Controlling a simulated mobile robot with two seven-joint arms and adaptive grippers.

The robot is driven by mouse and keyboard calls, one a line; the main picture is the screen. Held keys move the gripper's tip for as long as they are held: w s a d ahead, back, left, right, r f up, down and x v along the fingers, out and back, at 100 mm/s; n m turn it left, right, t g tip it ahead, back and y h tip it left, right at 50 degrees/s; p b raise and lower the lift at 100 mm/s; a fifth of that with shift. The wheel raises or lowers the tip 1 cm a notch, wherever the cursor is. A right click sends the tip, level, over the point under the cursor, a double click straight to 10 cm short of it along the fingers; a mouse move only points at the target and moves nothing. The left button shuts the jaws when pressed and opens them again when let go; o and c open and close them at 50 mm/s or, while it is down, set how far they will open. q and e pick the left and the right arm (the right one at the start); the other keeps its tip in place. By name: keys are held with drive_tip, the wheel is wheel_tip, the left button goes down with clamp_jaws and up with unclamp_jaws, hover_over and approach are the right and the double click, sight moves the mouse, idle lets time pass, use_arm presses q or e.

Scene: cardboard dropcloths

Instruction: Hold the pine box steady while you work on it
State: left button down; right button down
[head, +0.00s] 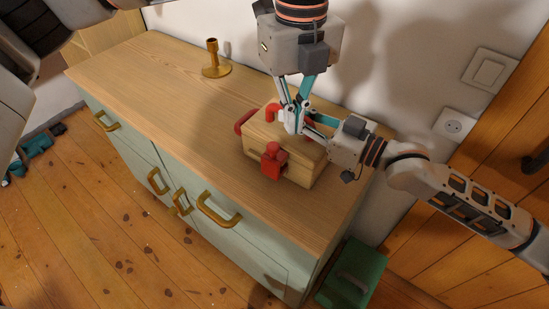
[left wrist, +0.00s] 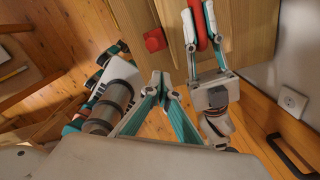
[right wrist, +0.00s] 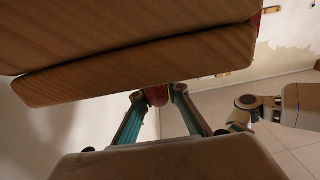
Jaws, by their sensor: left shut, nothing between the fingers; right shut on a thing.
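The pine box (head: 302,170) sits upright on the right part of the cabinet top. My left gripper (head: 294,125) is shut and empty, pointing down over the box. My right gripper (right wrist: 157,97) is shut on a red curved handle of the box, seen in the left wrist view (left wrist: 201,28).
The wooden cabinet top (head: 150,75) has free room left of the box. A brass candlestick (head: 214,62) stands near the back edge by the wall. A green case (head: 352,275) stands on the floor at the cabinet's right end.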

sight(275, 158)
use_arm(q)
wheel_tip(275, 158, down, 9)
idle(0.7)
idle(1.3)
drive_tip(key=shift+w+a, duration=0.2)
drive_tip(key=shift+a, duration=0.1)
drive_tip(key=shift+w+a, duration=0.15)
drive_tip(key=shift+a, duration=0.15)
